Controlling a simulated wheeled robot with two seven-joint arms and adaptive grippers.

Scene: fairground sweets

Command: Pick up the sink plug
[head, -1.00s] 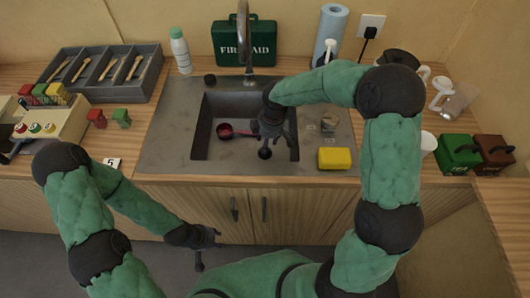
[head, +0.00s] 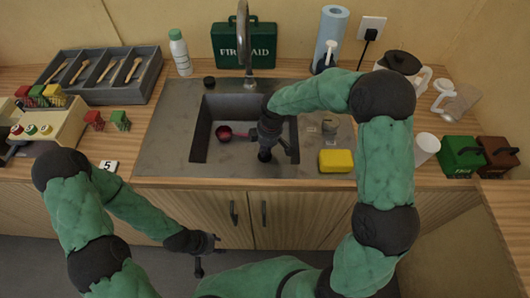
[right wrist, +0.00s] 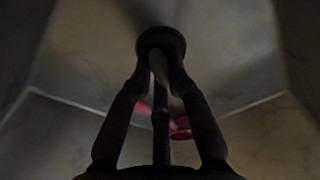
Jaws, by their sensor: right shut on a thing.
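The sink plug (right wrist: 160,36), a small dark disc, is at the fingertips of my right gripper (right wrist: 160,62) in the right wrist view. In the head view the right gripper (head: 266,143) reaches down into the grey sink basin (head: 199,125), and the dark plug (head: 264,156) shows at its lower end. The fingers are shut on the plug. Whether it touches the basin floor I cannot tell. My left gripper (head: 208,244) is open and empty, low in front of the cabinet.
A red scoop (head: 224,132) lies in the basin beside the right gripper. A yellow sponge (head: 336,161) sits on the sink's right edge. The tap (head: 244,40) stands behind the basin. A small dark round thing (head: 209,81) lies at the back left.

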